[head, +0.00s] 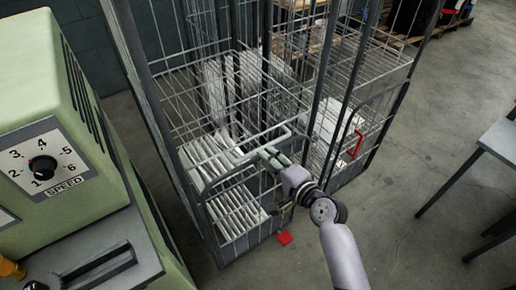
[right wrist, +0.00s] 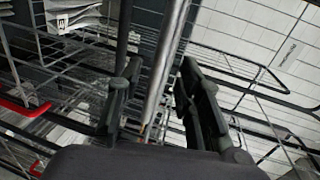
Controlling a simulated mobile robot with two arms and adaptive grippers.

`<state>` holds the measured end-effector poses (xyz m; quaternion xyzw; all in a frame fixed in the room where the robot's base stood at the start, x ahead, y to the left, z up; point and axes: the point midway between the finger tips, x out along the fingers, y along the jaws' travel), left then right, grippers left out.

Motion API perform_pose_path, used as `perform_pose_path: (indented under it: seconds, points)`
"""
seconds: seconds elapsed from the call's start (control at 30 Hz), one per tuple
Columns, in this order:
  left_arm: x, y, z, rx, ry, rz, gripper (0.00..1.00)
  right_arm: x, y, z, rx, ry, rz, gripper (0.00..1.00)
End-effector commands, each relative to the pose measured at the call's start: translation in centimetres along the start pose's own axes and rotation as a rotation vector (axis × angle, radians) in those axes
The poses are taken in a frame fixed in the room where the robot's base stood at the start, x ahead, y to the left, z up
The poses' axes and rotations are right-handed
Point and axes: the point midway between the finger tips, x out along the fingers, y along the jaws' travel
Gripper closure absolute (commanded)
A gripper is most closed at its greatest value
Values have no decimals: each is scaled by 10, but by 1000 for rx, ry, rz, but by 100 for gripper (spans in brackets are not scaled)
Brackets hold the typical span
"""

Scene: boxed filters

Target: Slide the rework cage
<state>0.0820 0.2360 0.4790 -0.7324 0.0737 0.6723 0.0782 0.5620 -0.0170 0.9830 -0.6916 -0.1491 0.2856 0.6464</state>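A tall grey wire cage (head: 222,190) stands in the middle of the head view, with pale pleated filters (head: 235,210) inside. A grey horizontal bar runs across its front. My right gripper (head: 268,154) is at that bar. In the right wrist view a light metal bar (right wrist: 165,65) passes between the two dark fingers (right wrist: 160,75). The fingers stand apart, with narrow gaps beside the bar, so the gripper looks open around it. My left gripper is not in view.
More wire cage with a red handle (head: 357,143) adjoins on the right. A green machine (head: 60,130) with a speed dial stands close on the left. A table (head: 500,140) is at the right edge. A red piece (head: 284,238) lies on the floor. Floor between cage and table is clear.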

Motion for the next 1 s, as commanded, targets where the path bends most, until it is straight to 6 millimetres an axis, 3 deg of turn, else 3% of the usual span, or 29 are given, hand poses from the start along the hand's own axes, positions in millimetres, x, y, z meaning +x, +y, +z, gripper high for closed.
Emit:
perform_pose_path:
  seconds: [0.2,0.4,0.77,1.0]
  points:
    - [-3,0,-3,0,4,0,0,38,-1,0,1,-1,-1,67]
    - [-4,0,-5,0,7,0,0,56,0,0,-1,1,0,67]
    - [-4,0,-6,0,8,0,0,59,0,0,0,1,0,67]
    - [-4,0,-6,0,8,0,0,59,0,0,0,1,0,82]
